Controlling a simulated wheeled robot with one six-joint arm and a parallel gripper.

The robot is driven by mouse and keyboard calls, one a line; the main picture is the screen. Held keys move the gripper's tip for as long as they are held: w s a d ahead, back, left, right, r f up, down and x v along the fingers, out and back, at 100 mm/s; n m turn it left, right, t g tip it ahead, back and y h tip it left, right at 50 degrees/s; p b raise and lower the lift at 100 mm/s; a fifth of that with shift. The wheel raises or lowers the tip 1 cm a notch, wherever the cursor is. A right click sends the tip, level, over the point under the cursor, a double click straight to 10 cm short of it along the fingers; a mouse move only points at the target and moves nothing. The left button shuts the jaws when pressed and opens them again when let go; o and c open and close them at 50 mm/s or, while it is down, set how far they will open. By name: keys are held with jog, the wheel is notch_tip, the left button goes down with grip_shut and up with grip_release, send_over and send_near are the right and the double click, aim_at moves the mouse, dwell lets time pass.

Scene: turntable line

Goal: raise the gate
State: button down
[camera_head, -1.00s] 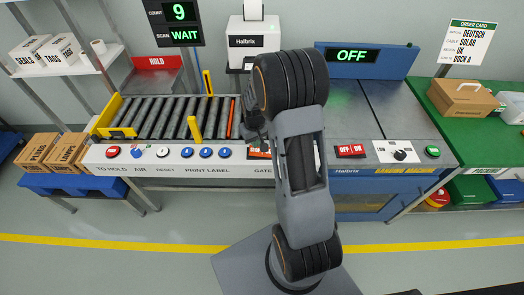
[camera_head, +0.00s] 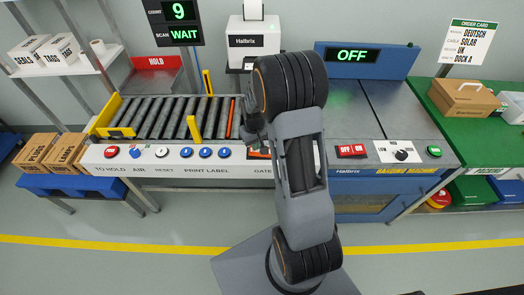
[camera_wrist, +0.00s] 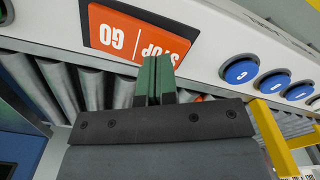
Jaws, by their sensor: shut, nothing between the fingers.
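The orange STOP | GO gate switch (camera_wrist: 135,35) shows in the wrist view, upside down, on the white front panel. In the head view only a sliver of it (camera_head: 257,153) shows beside my arm, above the GATE label (camera_head: 263,168). My gripper (camera_wrist: 158,62) is shut and empty, its green fingers pressed together. The fingertips overlap the switch's lower edge near STOP in the wrist view; I cannot tell whether they touch it. An orange-red bar (camera_head: 231,118) lies low across the right end of the rollers and may be the gate.
Blue print-label buttons (camera_wrist: 241,71) sit beside the switch. A yellow post (camera_wrist: 272,138) stands near my gripper; yellow posts (camera_head: 194,128) also show on the roller conveyor (camera_head: 160,117). A red OFF/ON switch (camera_head: 351,151) lies right of my arm. The display (camera_head: 352,56) reads OFF.

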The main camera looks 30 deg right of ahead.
jog(key=shift+f+b, duration=0.6)
jog(key=shift+f, duration=0.25)
jog(key=shift+r, duration=0.1)
dwell(0.3)
jog(key=shift+r+p, duration=2.65)
jog(key=shift+r, duration=0.85)
